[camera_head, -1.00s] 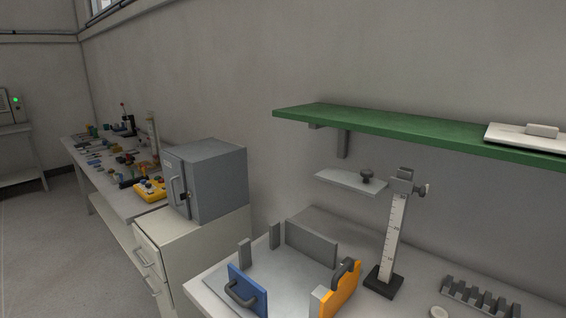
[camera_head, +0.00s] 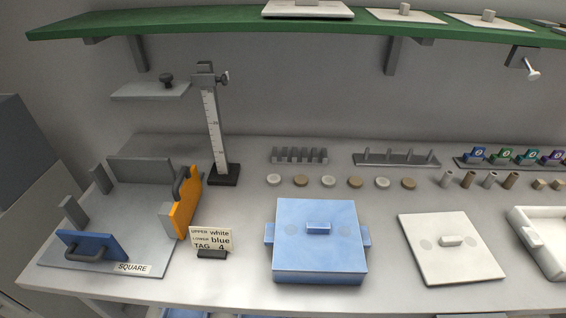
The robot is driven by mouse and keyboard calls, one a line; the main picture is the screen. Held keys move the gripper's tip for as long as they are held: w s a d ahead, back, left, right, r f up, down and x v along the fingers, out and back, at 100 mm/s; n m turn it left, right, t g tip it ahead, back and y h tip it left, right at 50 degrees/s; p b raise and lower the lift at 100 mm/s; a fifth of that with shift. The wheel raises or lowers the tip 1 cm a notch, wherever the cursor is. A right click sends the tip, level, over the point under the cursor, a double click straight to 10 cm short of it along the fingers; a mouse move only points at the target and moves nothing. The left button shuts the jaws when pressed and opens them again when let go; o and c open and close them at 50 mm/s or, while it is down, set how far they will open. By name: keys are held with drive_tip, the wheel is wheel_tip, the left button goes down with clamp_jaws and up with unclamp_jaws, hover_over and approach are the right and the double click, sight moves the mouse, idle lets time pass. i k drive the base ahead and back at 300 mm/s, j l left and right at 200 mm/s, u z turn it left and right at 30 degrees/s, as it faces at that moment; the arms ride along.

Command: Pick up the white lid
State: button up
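A white square lid (camera_head: 470,262) with a small white block handle lies flat on the table, right of a blue box. The blue box (camera_head: 320,265) has a blue top with a small handle and a tab on each side. At the right edge, a white open box (camera_head: 528,240) is partly cut off by the frame. White lid-like plates (camera_head: 280,9) with knobs also lie on the green shelf, partly cut off at the top. My gripper is not in view.
A height gauge (camera_head: 216,140) and a fixture with orange (camera_head: 186,212) and blue (camera_head: 88,245) handled plates stand left. Small discs (camera_head: 328,181) and racks line the back. The green shelf (camera_head: 200,20) overhangs the table's back.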

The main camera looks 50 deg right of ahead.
sight(447, 249)
drive_tip(key=z, duration=0.85)
drive_tip(key=j+z, duration=0.15)
drive_tip(key=z, duration=0.3)
drive_tip(key=k+j+z, duration=0.1)
drive_tip(key=z, duration=0.35)
drive_tip(key=k+j+z, duration=0.1)
drive_tip(key=z, duration=0.35)
drive_tip(key=k+j+z, duration=0.1)
drive_tip(key=z, duration=0.35)
drive_tip(key=k+z, duration=0.1)
drive_tip(key=k, duration=0.15)
drive_tip(key=u, duration=0.85)
